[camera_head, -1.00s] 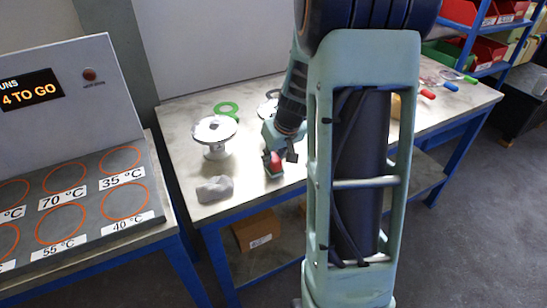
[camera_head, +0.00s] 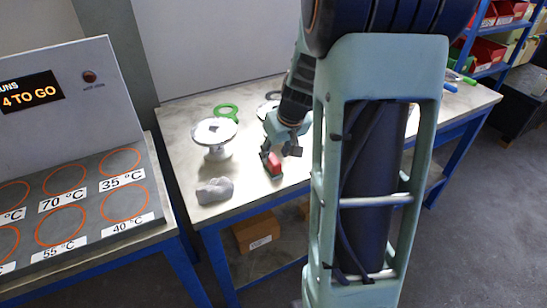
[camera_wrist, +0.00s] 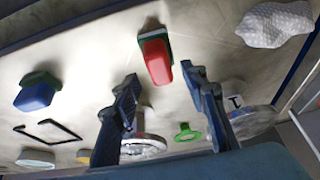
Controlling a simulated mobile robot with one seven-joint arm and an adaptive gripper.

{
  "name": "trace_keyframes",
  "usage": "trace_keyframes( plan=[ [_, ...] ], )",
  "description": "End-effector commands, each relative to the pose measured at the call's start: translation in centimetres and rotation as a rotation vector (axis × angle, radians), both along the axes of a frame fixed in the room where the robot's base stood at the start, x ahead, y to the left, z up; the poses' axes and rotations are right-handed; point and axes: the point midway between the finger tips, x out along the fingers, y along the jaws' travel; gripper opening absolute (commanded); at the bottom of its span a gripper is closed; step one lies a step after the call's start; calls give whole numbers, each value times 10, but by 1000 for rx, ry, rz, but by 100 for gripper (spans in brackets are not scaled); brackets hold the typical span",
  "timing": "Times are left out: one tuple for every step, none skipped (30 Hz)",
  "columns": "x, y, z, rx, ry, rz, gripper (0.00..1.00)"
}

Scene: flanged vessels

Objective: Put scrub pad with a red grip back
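The scrub pad with a red grip (camera_head: 272,163) rests on the bench top, to the right of a grey-white lumpy cloth (camera_head: 214,190). In the wrist view the red grip (camera_wrist: 158,62) sits on a green and white pad base, beyond my fingertips. My gripper (camera_head: 281,148) is open and empty, just above and behind the pad, apart from it. In the wrist view my gripper's two fingers (camera_wrist: 160,80) are spread wide with nothing between them. Another pad with a blue grip (camera_wrist: 37,96) shows at left in the wrist view; my arm hides it in the head view.
A white flanged vessel (camera_head: 214,137) stands left of my gripper, with a green ring (camera_head: 227,111) behind it. The lumpy cloth also shows in the wrist view (camera_wrist: 275,24). A marked temperature panel (camera_head: 85,195) stands left, across a gap. Shelves with red bins (camera_head: 487,50) stand right.

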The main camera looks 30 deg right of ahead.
Motion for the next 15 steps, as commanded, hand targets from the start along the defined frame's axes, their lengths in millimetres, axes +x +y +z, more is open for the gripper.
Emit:
trace_keyframes(
  plan=[
    [-3,-1,13,-2,-5,1,40],
    [-6,-1,19,-2,-5,0,40],
    [-9,-1,26,-2,-4,-1,40],
    [-11,-1,32,-2,-5,0,40],
    [-14,-1,37,-2,-4,1,40],
    [-16,-1,44,-2,-5,0,40],
    [-19,-1,48,-1,-3,1,40],
    [-21,-1,53,-2,-4,0,40],
    [-23,-1,58,-1,-3,1,40],
    [-25,-1,61,-1,-2,0,40],
    [-26,-1,65,-1,-3,0,40],
    [-28,-1,68,-1,-2,0,40],
    [-29,-1,70,0,-1,0,40],
    [-30,-1,72,0,-1,0,40],
    [-30,-1,74,0,-1,0,40]
  ],
)
